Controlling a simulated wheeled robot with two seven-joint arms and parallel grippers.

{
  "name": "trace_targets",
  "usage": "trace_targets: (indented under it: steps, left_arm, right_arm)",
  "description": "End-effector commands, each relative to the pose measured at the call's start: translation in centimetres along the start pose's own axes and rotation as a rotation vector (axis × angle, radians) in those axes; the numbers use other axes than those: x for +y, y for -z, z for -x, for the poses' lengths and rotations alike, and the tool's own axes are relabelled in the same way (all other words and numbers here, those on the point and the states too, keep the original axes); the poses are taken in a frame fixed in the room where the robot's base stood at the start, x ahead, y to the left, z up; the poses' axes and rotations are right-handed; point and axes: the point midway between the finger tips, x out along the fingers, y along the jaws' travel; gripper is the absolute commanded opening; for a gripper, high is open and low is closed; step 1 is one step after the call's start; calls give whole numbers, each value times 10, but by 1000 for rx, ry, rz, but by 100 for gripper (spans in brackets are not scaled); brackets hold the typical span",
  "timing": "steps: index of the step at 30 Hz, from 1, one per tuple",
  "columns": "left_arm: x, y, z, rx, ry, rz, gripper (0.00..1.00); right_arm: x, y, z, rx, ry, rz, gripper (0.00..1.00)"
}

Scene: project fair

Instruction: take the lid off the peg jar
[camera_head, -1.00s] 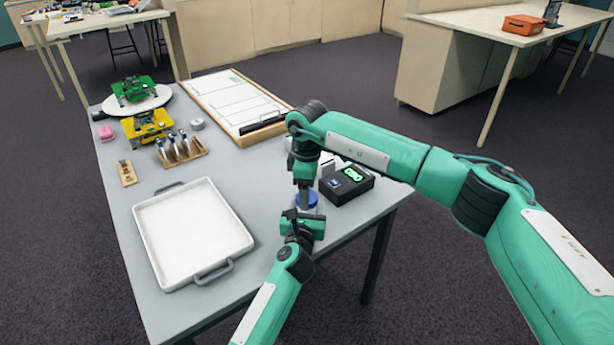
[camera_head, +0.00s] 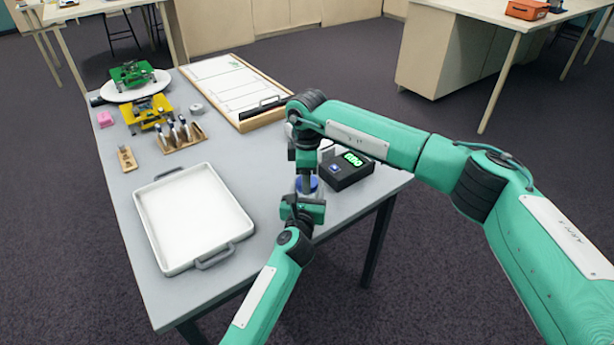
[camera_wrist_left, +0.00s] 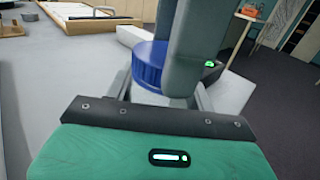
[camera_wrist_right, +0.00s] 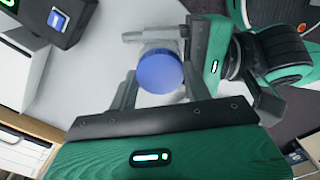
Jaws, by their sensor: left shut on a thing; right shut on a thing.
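The peg jar (camera_wrist_left: 151,98) is a pale, clear-looking jar standing near the table's right edge. Its blue lid (camera_wrist_right: 160,71) sits on top of the jar in the left wrist view (camera_wrist_left: 148,64). My left gripper (camera_head: 304,197) is shut on the jar's body from the near side, below the lid. My right gripper (camera_head: 306,184) comes down from above and is shut on the lid, with one finger on each side of it. The arms and fingers hide most of the jar in the head view, and pegs inside cannot be made out.
A black box with a green display (camera_head: 347,169) stands close right of the jar. A white tray (camera_head: 237,232) lies to the left. Behind are a wooden-framed board (camera_head: 225,88), a tool rack (camera_head: 182,141), and yellow (camera_head: 147,112) and green (camera_head: 133,74) models.

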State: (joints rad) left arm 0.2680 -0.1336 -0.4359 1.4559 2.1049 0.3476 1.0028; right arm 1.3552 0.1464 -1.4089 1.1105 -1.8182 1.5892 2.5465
Motion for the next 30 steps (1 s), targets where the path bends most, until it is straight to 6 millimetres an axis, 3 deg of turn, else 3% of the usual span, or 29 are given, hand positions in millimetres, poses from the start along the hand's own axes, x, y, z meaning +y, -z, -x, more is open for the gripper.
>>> trace_targets:
  steps: [30]
  left_arm:
    - [-1,0,0,0,2,0,0]
  right_arm:
    - [2,0,2,-4,-4,1643,22]
